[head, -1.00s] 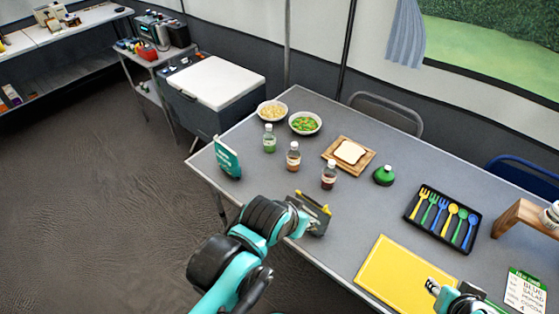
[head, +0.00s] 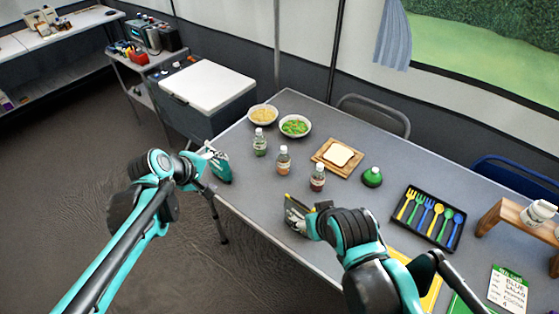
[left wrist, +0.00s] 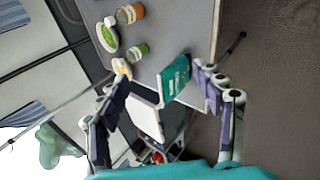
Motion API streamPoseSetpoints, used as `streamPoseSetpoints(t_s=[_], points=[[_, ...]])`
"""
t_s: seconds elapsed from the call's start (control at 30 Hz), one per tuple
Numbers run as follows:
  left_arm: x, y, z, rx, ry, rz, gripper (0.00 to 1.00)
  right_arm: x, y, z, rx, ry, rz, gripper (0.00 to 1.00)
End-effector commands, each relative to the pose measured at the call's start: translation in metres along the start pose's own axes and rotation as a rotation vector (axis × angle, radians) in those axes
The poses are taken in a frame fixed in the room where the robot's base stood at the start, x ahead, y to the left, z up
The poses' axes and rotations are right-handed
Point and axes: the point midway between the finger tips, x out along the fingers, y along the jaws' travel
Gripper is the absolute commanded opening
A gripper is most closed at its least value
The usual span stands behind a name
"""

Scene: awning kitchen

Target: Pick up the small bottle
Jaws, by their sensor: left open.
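I cannot tell which one is meant. My left gripper (head: 204,172) is open at the table's left edge, left of the bottles.
A teal box (head: 220,168) stands close by my left gripper. A dark item with a yellow top (head: 295,216) is by my right arm. Two bowls (head: 295,126), a bread board (head: 322,157) and a cutlery tray (head: 412,222) occupy the table. A white-lidded cooler (head: 205,85) stands behind.

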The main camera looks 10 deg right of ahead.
Motion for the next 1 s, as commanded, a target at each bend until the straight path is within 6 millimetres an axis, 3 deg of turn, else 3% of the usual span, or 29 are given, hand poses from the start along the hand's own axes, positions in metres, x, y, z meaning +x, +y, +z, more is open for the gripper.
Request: streamPoseSetpoints(t_s=[0.03, 0.1, 0.3, 0.43, 0.6, 0.73, 1.0], points=[[0.021, 0.020, -0.003, -0.089, -0.038, 0.025, 0.67, -0.005, 0.000, -0.003, 0.000, 0.000, 0.000, 0.63], [0.049, 0.041, -0.004, -0.225, -0.094, 0.056, 0.67, -0.008, 0.000, -0.006, 0.000, 0.000, 0.000, 0.63], [0.138, 0.082, 0.002, -0.611, -0.278, 0.106, 0.67, -0.018, 0.000, -0.013, 0.000, 0.000, 0.000, 0.63], [0.196, 0.093, 0.014, -0.854, -0.409, 0.108, 0.67, -0.025, 0.000, -0.018, 0.000, 0.000, 0.000, 0.63], [0.255, 0.091, 0.036, -1.116, -0.563, 0.077, 0.67, -0.031, 0.000, -0.022, 0.000, 0.000, 0.000, 0.63], [0.279, 0.085, 0.047, -1.232, -0.633, 0.053, 0.67, -0.033, 0.000, -0.024, 0.000, 0.000, 0.000, 0.63], [0.304, 0.085, 0.060, -1.297, -0.675, 0.035, 0.67, -0.030, 0.000, -0.022, 0.000, 0.000, 0.000, 0.63]])
